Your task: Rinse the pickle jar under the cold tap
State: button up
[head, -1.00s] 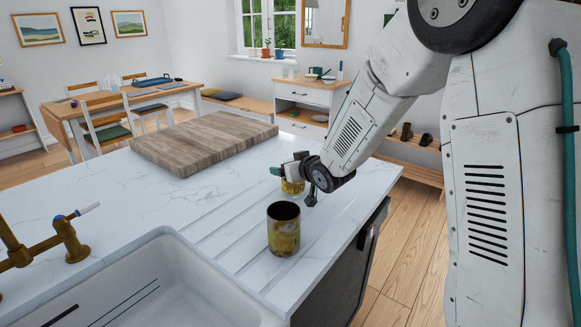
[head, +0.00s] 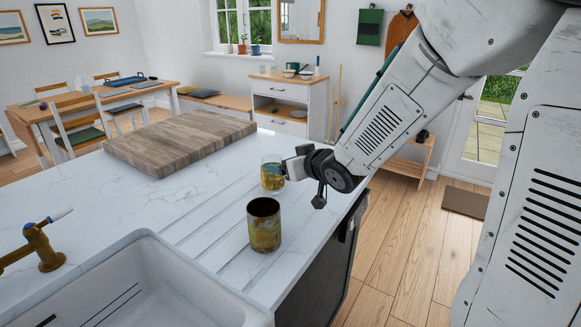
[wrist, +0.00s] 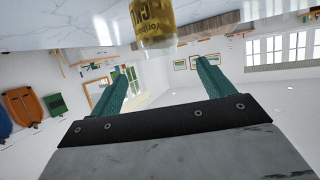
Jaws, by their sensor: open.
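The nearer jar (head: 264,226) has a dark open top and stands near the sink. The farther jar (head: 271,176) is beside my gripper (head: 290,168), which is just to its right. I cannot tell from the labels which is the pickle jar. In the wrist view a jar (wrist: 152,22) shows at the top edge, beyond my gripper's teal fingers (wrist: 162,69), which are spread apart with nothing between them. A brass tap (head: 42,248) with a white-tipped lever stands at the left; its spout is out of frame.
The white sink (head: 215,296) lies at the front left. A thick wooden board (head: 180,143) rests on the counter behind the drainer. The counter's right edge, above a dark appliance (head: 325,270), runs close beside the jars. Open counter (head: 90,200) lies between tap and board.

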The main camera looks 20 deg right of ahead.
jog(key=s+d+r+m+g+h, duration=0.25)
jog(key=s+d+g+h, duration=0.2)
jog(key=s, duration=0.85)
jog(key=s+a+r+g, duration=0.1)
jog(key=s+g, duration=0.2)
jog(key=s, duration=0.7)
jog(key=s+a+r+g+y, duration=0.1)
jog(key=s+g, duration=0.3)
jog(key=s, duration=0.7)
jog(key=shift+s+a, duration=0.25)
jog(key=shift+s, duration=0.05)
jog(key=shift+y, duration=0.25)
jog(key=c, duration=0.9)
